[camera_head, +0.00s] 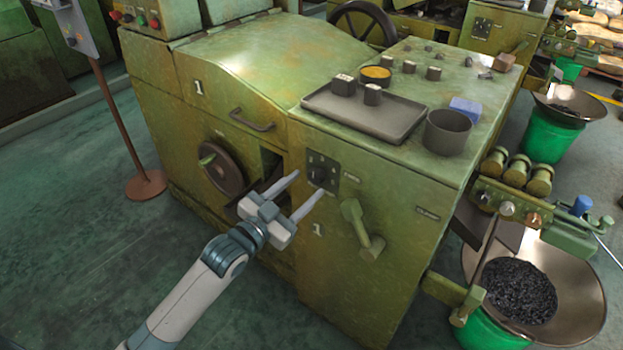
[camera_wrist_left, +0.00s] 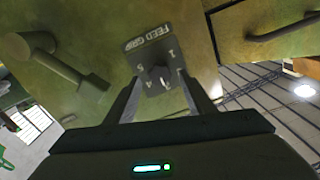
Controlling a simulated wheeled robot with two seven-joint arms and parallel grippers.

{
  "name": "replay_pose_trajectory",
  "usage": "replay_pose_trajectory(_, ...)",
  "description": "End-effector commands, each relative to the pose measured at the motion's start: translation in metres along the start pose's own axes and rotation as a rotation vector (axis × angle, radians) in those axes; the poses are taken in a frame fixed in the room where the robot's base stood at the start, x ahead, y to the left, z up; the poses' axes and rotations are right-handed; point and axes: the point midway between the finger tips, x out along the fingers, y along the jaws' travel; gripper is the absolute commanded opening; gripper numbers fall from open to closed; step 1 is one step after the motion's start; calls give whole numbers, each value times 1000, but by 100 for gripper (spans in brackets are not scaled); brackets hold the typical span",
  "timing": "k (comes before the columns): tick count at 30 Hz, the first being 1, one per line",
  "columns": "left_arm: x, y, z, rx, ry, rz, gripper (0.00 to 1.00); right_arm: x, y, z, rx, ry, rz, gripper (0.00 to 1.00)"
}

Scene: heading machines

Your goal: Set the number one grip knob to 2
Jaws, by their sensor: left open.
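The number one grip knob (camera_head: 320,174) is a small dark knob on a dark plate on the front of the green machine marked 1. In the left wrist view the knob (camera_wrist_left: 159,75) sits on a plate labelled FEED GRIP, with the digits 1, 5 and 4 legible around it. A pale mark shows on the knob, but I cannot tell its exact setting. My left gripper (camera_head: 309,182) is open and points at the plate. In the left wrist view its fingertips (camera_wrist_left: 159,76) lie on either side of the knob; whether they touch it is unclear. My right gripper is out of view.
A green lever handle (camera_head: 362,230) projects right of the gripper, and a dark handwheel (camera_head: 221,169) stands left of it. A dark tray (camera_head: 365,115) and a grey cup (camera_head: 447,132) stand on the machine top. Open floor lies at the left.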

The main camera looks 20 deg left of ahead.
Motion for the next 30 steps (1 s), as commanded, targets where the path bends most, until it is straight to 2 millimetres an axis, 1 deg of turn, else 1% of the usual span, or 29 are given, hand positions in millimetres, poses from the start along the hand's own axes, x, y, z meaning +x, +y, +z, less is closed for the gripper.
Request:
replay_pose_trajectory(1, 8, 0, -2, 0, 2, 0, 49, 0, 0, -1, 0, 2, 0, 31)
replay_pose_trajectory(3, 17, 0, -1, 0, 1, -1, 49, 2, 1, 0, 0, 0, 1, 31)
replay_pose_trajectory(9, 33, 0, 0, 1, 0, 0, 49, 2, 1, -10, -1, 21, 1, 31)
replay_pose_trajectory(14, 37, 0, 0, 1, 0, 0, 49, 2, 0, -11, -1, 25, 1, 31)
replay_pose_trajectory(20, 36, 0, 0, 1, 0, 0, 49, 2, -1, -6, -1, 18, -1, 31)
replay_pose_trajectory(21, 36, 0, 0, 1, 0, 0, 44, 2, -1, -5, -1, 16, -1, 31)
replay_pose_trajectory(23, 36, 0, 0, 1, 0, 0, 30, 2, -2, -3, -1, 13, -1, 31)
replay_pose_trajectory(24, 36, 0, 0, 1, 0, 0, 20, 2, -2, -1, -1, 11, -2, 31)
replay_pose_trajectory(26, 36, 0, 0, 1, 0, 0, 8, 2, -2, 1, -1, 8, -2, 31)
replay_pose_trajectory(30, 36, 0, 0, 0, 0, 0, 8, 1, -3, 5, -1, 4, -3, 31)
